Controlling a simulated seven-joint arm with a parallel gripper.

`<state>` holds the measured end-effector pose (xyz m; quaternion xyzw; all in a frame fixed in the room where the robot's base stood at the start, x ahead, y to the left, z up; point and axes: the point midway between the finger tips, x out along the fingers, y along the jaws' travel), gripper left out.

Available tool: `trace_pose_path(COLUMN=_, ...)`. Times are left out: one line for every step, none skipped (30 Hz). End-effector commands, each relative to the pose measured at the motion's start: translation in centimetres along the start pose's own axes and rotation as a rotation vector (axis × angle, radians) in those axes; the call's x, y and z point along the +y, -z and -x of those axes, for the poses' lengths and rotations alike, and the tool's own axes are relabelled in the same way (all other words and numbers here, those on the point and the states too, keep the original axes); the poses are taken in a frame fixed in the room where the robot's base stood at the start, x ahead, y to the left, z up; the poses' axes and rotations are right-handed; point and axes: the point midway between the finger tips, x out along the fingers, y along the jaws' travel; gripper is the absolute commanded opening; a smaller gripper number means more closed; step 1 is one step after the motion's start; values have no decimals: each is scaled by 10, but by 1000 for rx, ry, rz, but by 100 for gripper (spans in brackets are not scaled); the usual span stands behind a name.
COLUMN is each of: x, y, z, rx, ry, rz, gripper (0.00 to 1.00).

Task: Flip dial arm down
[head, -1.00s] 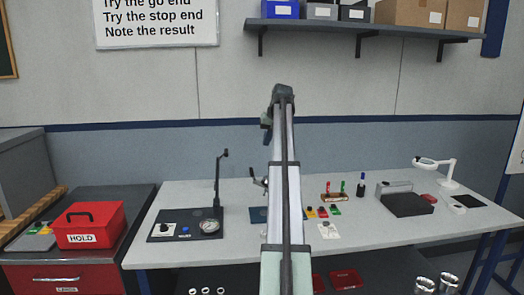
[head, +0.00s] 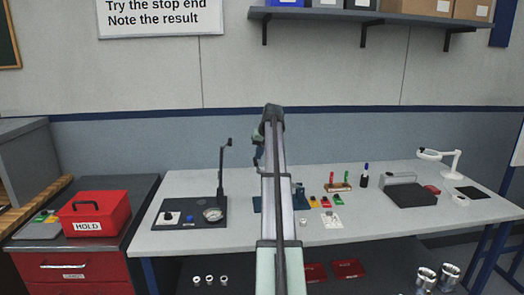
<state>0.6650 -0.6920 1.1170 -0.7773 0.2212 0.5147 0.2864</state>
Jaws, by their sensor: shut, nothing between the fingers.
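A dark flat base plate (head: 167,218) stands on the left part of the bench. It carries a round dial (head: 213,214) and a dark dial arm (head: 221,180). The dial arm stands upright beside the dial, with a short angled piece at its top. My gripper (head: 257,164) is small and partly hidden by my own arm, to the right of the dial arm's upper part and apart from it. It hangs above the bench, shut and empty; its fingertips are hard to make out.
A blue plate (head: 262,203) with a small fixture lies partly behind my arm. Several coloured pieces (head: 325,202), a dark block (head: 408,195) and a white magnifier lamp (head: 446,160) stand to the right. A red box (head: 94,212) sits on the left cabinet. The bench between dial base and blue plate is clear.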

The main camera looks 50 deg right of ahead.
Motion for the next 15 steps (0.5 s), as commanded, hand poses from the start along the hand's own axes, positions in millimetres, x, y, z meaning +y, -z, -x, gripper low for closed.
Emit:
trace_pose_path(x=0, y=0, z=-1, rx=0, ry=0, rz=0, gripper=0)
trace_pose_path(x=0, y=0, z=-1, rx=0, ry=0, rz=0, gripper=0)
trace_pose_path(x=0, y=0, z=-1, rx=0, ry=0, rz=0, gripper=0)
trace_pose_path(x=0, y=0, z=-1, rx=0, ry=0, rz=0, gripper=0)
trace_pose_path(x=0, y=0, z=-1, rx=0, ry=0, rz=0, gripper=0)
trace_pose_path(x=0, y=0, z=0, rx=0, ry=0, rz=0, gripper=0)
trace_pose_path(x=0, y=0, z=0, rx=0, ry=0, rz=0, gripper=0)
trace_pose_path(x=0, y=0, z=0, rx=0, ry=0, rz=0, gripper=0)
trace_pose_path(x=0, y=0, z=0, rx=0, ry=0, rz=0, gripper=0)
trace_pose_path(x=0, y=0, z=-1, rx=0, ry=-2, rz=0, gripper=0)
trace_pose_path(x=-1, y=-1, z=-2, rx=-1, ry=-4, rz=1, gripper=0)
trace_pose_path(x=-2, y=-2, z=-4, rx=-2, ry=-12, rz=4, gripper=0)
trace_pose_path(x=-4, y=-2, z=-6, rx=-3, ry=-21, rz=7, gripper=0)
trace_pose_path(x=-6, y=-4, z=-10, rx=-5, ry=-32, rz=10, gripper=0)
trace_pose_path(x=-9, y=-5, z=-15, rx=-7, ry=-53, rz=17, gripper=0)
